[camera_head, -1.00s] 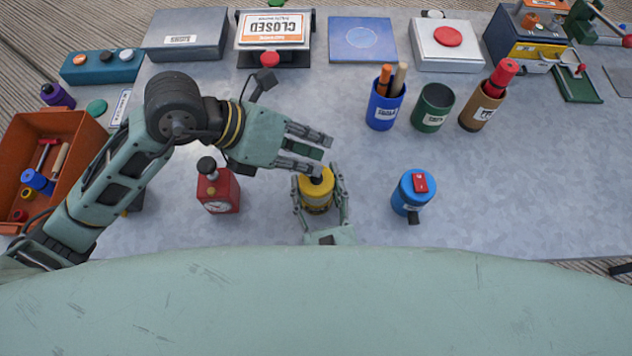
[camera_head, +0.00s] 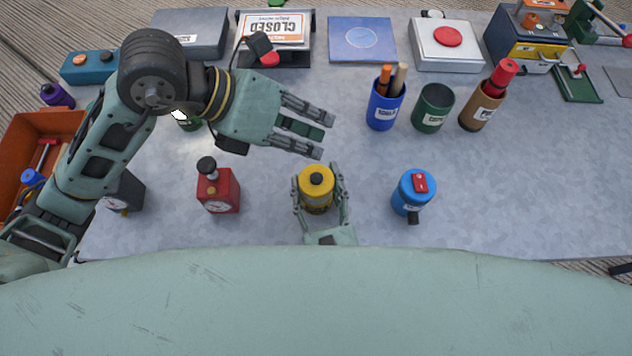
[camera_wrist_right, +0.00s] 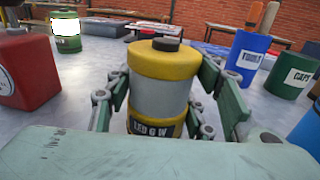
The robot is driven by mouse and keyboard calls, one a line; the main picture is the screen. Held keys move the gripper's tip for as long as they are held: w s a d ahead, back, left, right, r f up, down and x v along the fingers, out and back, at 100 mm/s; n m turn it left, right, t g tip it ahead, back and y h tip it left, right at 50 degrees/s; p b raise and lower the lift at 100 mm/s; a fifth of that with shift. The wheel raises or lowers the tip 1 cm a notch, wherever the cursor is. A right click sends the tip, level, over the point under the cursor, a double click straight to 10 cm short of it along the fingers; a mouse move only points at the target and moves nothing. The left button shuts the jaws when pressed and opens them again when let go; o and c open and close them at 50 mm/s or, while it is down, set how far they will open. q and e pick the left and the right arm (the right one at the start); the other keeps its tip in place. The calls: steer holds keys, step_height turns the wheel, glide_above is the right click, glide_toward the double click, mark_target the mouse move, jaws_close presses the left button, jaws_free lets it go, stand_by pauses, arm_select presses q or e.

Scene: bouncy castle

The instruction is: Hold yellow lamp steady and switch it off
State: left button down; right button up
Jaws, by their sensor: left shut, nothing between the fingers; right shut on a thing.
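The yellow lamp (camera_head: 316,196) stands upright on the grey table near its front edge. In the right wrist view the yellow lamp (camera_wrist_right: 160,97) shows a black top button (camera_wrist_right: 166,45) and a grey, unlit middle band. My right gripper (camera_head: 318,193) is shut on the lamp, with fingers on both sides of its body; they also show in the right wrist view (camera_wrist_right: 160,85). My left gripper (camera_head: 324,135) is shut and empty, beyond the lamp and apart from it. The black button is in clear view from above.
A red timer-like box (camera_head: 218,192) stands left of the lamp and a blue lamp-like can (camera_head: 412,192) right of it. A glowing green lamp (camera_wrist_right: 66,32) is behind. Blue (camera_head: 383,107), green (camera_head: 432,108) and brown (camera_head: 479,106) cups stand farther back.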

stand_by(0.3)
steer(key=o, duration=1.5)
steer(key=shift+o, duration=0.2)
